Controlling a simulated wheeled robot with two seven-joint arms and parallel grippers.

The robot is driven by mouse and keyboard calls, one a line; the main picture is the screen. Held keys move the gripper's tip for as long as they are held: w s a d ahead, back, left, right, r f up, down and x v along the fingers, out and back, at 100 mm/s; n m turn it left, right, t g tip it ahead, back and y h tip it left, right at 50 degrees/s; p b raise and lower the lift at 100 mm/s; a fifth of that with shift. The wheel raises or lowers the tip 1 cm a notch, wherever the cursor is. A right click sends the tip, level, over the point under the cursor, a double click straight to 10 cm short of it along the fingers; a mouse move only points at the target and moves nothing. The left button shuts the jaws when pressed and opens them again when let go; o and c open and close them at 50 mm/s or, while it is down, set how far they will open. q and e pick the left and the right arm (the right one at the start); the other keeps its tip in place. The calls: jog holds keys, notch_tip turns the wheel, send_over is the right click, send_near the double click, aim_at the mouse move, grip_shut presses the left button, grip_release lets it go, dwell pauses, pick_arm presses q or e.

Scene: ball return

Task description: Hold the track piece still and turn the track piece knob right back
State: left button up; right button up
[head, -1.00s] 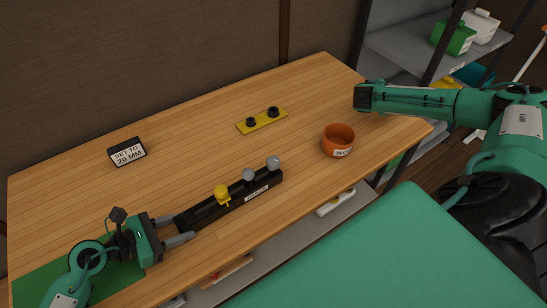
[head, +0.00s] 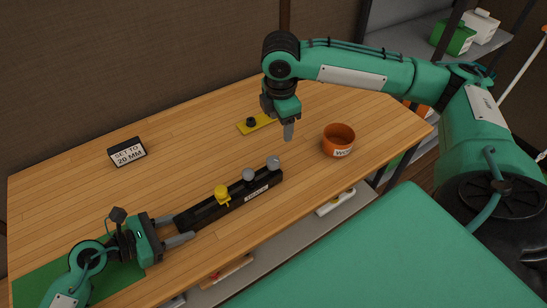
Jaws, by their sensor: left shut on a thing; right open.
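The track piece (head: 210,213) is a long black bar lying at a slant on the table, with a small white label on its front. A yellow knob (head: 221,193) and two grey balls or knobs, one in the middle (head: 248,175) and one at the right end (head: 273,162), stand along it. My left gripper (head: 185,230) is shut on the left end of the track piece. My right gripper (head: 288,132) points down above the table, behind and above the track piece's right end, and touches nothing that I can see. Its finger gap is hard to see.
A yellow plate (head: 256,125) with black studs lies behind, partly hidden by my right gripper. An orange labelled bowl (head: 338,139) stands at the right. A "SET TO 20 MM" sign (head: 127,152) stands at the left. A green mat (head: 40,268) lies front left.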

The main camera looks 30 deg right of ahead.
notch_tip(320, 180, up, 3)
jog(key=n+g+y, duration=0.1)
jog(key=n, duration=0.1)
send_over(273, 159)
jog(key=shift+f, duration=5.1)
jog(key=shift+c, duration=0.4)
